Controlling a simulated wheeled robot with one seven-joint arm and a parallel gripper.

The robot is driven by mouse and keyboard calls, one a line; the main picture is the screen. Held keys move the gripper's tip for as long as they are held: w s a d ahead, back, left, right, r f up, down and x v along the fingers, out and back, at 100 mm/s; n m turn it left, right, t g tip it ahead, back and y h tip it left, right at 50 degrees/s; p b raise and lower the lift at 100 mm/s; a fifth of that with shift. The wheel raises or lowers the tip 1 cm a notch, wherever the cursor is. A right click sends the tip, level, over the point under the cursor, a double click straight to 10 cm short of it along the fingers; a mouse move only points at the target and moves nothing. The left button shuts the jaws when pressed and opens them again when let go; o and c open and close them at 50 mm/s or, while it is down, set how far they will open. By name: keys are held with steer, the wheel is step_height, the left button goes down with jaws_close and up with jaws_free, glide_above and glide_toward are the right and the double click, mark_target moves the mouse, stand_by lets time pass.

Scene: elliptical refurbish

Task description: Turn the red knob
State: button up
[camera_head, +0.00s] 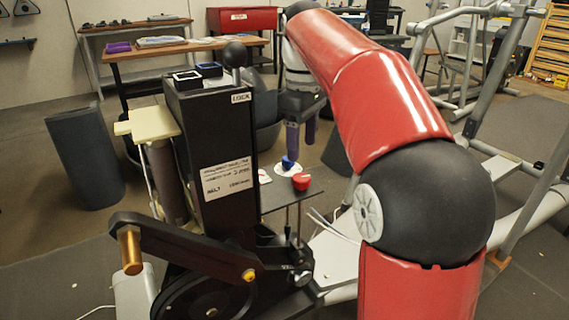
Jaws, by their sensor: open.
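The red knob (301,181) sits on a dark flat panel (285,197) that sticks out from the right side of the black machine column. A blue knob (287,162) on a white round base stands just behind it and to its left. My gripper (300,138) points down above and behind the knobs, with its two purplish fingers apart and nothing between them. The fingers are near the blue knob in the picture; they are apart from the red knob. My red arm reaches in from the right.
The black column (215,150) with a ball-topped lever (235,58) stands left of my gripper. A crank arm with a bronze pedal (130,250) is at the lower left. Grey metal frames (490,70) stand at the right. Workbenches (165,48) line the back.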

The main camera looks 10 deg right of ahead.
mark_target(301, 177)
step_height(301, 177, down, 8)
steer(key=shift+s+r+b, duration=0.1)
steer(key=shift+r+b, duration=0.1)
steer(key=shift+b, duration=1.05)
steer(key=shift+c, duration=0.5)
steer(key=c, duration=0.9)
